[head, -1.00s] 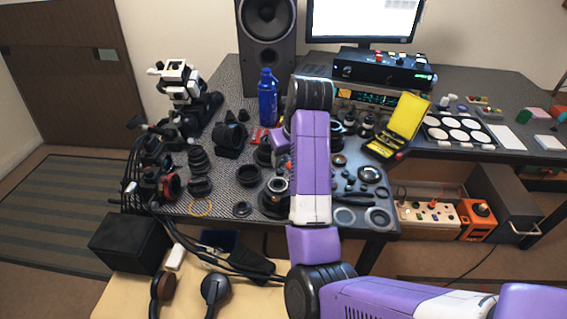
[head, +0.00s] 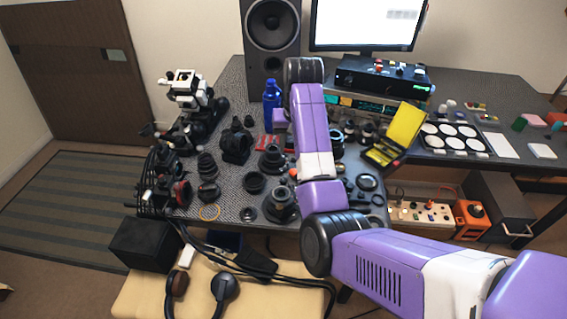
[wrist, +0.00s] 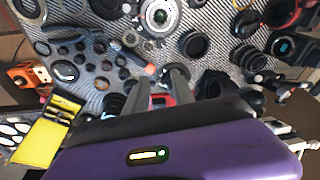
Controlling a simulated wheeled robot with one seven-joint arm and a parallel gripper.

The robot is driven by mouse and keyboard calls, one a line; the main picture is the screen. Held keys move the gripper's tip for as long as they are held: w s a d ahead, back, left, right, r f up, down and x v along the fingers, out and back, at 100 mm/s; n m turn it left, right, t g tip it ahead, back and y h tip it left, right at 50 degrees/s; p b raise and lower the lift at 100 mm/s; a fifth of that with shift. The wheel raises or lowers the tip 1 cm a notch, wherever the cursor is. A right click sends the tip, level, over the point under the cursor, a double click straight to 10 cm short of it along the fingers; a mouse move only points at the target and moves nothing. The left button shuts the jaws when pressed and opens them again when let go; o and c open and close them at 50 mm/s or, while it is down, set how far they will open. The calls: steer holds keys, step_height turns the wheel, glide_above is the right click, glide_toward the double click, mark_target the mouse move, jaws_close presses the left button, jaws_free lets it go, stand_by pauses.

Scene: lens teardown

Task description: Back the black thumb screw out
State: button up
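My gripper (wrist: 162,76) shows in the wrist view with its two dark fingers apart and nothing held between them. It is above the crowded bench mat; in the head view my arm hides it. A lens assembly with a bright ring (wrist: 160,16) lies beyond the fingertips, toward the top of the wrist view. It also shows in the head view (head: 281,200), left of my arm. I cannot pick out the black thumb screw for certain among the many small dark parts.
A red part (wrist: 158,98) shows behind the fingers. Several black rings and lens parts crowd the mat (head: 228,204). A blue bottle (head: 271,103), a speaker (head: 270,40) and an open yellow case (head: 402,135) stand around my arm. Headphones (head: 222,287) lie in front.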

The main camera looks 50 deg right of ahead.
steer(key=m+p, duration=0.1)
steer(key=m, duration=0.1)
steer(key=m+g, duration=0.2)
steer(key=m, duration=0.5)
glide_above(283, 180)
steer(key=shift+y, duration=0.4)
step_height(283, 180, down, 4)
steer(key=shift+d+f+p, duration=0.15)
steer(key=shift+p, duration=0.25)
steer(key=shift+m, duration=0.6)
steer(key=shift+f+p, duration=0.3)
steer(key=shift+f, duration=3.65)
steer(key=shift+c, duration=0.2)
jaws_close()
